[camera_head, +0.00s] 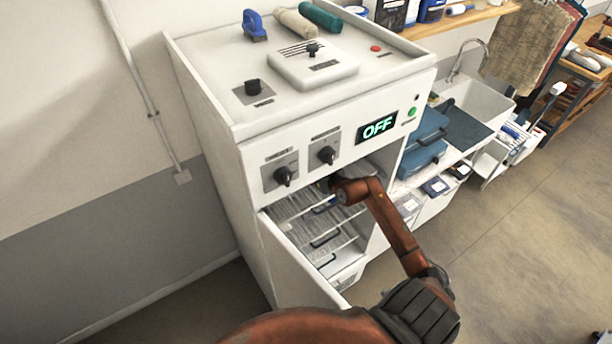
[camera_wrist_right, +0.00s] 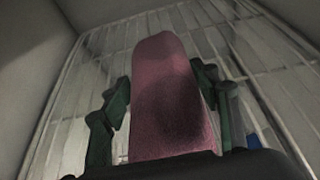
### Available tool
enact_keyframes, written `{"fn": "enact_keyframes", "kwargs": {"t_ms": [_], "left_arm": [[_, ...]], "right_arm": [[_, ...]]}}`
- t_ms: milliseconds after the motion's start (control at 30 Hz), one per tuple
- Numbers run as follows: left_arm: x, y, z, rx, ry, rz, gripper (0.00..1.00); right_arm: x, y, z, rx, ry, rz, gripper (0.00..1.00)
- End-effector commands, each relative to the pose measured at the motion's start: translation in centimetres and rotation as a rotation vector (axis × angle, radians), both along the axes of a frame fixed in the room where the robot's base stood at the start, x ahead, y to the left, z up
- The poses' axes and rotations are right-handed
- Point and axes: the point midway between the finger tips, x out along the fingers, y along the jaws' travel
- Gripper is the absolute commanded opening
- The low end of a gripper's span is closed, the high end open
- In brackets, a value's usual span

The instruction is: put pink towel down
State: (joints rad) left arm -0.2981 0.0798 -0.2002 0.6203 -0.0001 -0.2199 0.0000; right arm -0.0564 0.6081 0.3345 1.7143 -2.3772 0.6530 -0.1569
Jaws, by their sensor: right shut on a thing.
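The pink towel (camera_wrist_right: 172,125) is a rolled or folded dark-pink bundle in the right wrist view. It stands out lengthwise between the two green fingers of my right gripper (camera_wrist_right: 162,82), which is shut on it. Beyond it is a wire rack (camera_wrist_right: 85,75) inside a dim white-walled compartment. I cannot tell whether the towel touches the rack. In the head view my right arm reaches into the front opening of the white cabinet (camera_head: 215,100); the gripper and towel are hidden there. My left gripper is not in view.
Wire racks (camera_head: 318,222) with dark handles show in the cabinet's open front. Its display (camera_head: 378,126) reads OFF. Two rolled towels, beige (camera_head: 294,23) and green (camera_head: 320,16), lie on top. A blue case (camera_head: 425,135) and sink (camera_head: 475,100) stand to the right. Floor at right is clear.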

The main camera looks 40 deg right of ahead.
Motion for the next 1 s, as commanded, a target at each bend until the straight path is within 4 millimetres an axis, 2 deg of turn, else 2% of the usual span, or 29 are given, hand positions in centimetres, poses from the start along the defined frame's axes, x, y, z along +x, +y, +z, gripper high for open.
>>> {"fn": "enact_keyframes", "kwargs": {"t_ms": [133,400,800,833,1000], "left_arm": [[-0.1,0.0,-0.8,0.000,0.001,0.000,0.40],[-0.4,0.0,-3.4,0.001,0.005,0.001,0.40],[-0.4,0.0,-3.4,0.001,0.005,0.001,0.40],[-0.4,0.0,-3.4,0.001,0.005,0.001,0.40],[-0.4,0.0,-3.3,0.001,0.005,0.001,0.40]], "right_arm": [[0.2,0.0,-0.8,-0.001,0.001,0.000,0.27],[0.1,0.1,-3.7,0.000,0.002,0.001,0.27],[0.1,0.0,-3.9,0.000,0.001,0.000,0.27],[0.1,0.0,-3.8,-0.001,0.001,0.000,0.58],[0.1,0.0,-3.8,-0.001,0.001,0.000,0.69]]}}
